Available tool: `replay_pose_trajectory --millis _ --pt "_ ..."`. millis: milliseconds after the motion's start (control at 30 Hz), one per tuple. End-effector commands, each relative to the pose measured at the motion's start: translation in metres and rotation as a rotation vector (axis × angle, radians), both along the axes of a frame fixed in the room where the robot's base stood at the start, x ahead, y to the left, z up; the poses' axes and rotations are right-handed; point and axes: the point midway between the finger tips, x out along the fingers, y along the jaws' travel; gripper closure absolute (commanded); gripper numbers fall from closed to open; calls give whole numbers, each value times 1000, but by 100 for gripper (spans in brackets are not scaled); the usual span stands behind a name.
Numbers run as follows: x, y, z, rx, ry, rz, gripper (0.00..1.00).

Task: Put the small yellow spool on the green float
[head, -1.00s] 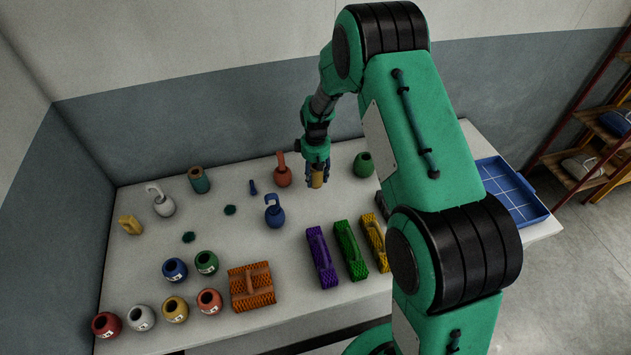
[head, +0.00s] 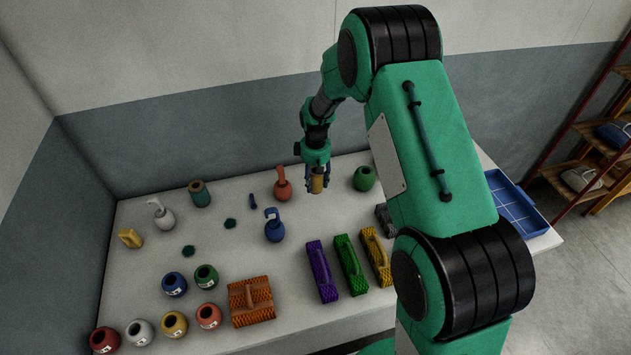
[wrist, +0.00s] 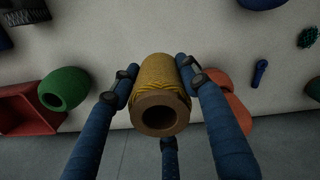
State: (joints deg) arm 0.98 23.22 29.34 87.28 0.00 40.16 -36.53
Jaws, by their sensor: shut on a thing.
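The small yellow spool (head: 317,184) is held in my gripper (head: 318,178) above the back of the white table. In the wrist view the spool (wrist: 160,92) sits between the blue fingers of my gripper (wrist: 160,85), its brown hollow end facing the camera. A green, rounded float-like thing with a dark opening (head: 364,178) stands just right of my gripper; it also shows at the left of the wrist view (wrist: 64,88). A second green one (head: 205,277) stands among the rounded pots at front left. I cannot tell which is the green float.
An orange bottle (head: 283,188) stands close left of my gripper, a blue one (head: 274,230) nearer the front. Purple (head: 321,272), green and yellow brushes lie in front. A red box (wrist: 25,108) is beside the green thing in the wrist view. A blue tray (head: 515,205) is at right.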

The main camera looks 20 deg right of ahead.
Motion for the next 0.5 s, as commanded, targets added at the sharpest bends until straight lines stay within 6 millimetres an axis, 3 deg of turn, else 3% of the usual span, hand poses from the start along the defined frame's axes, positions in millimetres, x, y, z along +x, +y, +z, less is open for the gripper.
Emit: replay_pose_trajectory --millis 267,500 --pt "-5 -13 5 0 -1 -8 84" --pt "-27 -60 18 0 -3 -33 84"
